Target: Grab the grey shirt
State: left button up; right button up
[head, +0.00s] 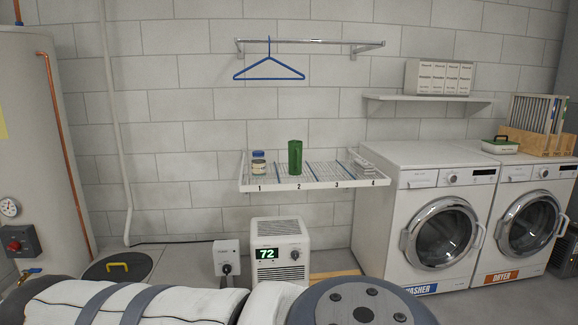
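I cannot make out a grey shirt in the head view. A blue hanger (269,70) hangs empty from the wall rail (310,42). Neither of my grippers is in view. Parts of my own arm cross the bottom edge and hide the floor there.
A washer (430,225) and dryer (530,225) stand at right. A dehumidifier (280,250) stands below the shelf. A tank (40,150) stands at left.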

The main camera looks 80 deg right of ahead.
aim_at(366, 168)
jog(key=l+z, duration=0.1)
jog(key=z, duration=3.05)
